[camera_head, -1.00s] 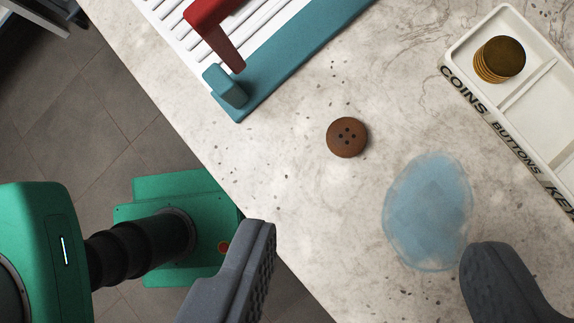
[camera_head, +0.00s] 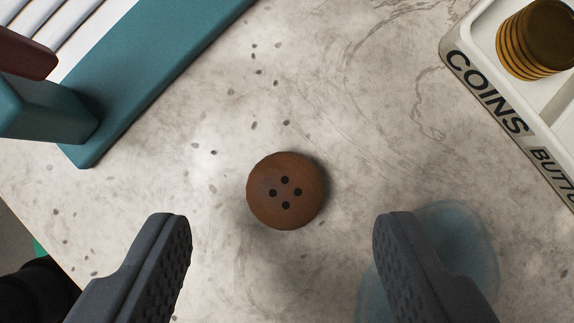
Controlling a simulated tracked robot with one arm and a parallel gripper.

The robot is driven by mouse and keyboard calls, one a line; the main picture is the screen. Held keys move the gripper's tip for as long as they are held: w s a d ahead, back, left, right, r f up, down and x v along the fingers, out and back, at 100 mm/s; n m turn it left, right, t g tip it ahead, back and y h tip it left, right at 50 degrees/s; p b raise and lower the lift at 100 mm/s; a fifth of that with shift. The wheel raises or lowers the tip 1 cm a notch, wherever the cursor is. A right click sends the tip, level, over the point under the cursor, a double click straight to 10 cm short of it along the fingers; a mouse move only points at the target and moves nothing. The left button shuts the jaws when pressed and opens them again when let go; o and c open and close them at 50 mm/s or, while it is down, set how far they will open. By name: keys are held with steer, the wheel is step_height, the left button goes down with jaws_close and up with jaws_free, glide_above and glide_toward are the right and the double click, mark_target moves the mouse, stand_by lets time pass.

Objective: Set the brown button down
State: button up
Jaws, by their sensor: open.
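The brown button (camera_head: 287,191) is round with several dark holes and lies flat on the pale speckled stone counter (camera_head: 340,90). My gripper (camera_head: 283,228) is open, its two grey fingers spread wide on either side of the picture below the button. The button lies just ahead of the gap between the fingertips, and no finger appears to touch it. Nothing is held.
A white tray (camera_head: 455,38) labelled COINS and BUTTONS, partly cut off, holds stacked coins (camera_head: 537,40) at the upper right. A teal-edged slatted thing (camera_head: 150,75) is at the upper left. A translucent blue patch (camera_head: 470,240) lies partly behind the right finger.

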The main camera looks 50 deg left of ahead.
mark_target(283, 204)
steer(key=x, duration=0.3)
steer(key=shift+d+f, duration=0.15)
steer(key=c, duration=1.1)
steer(key=shift+c, duration=0.2)
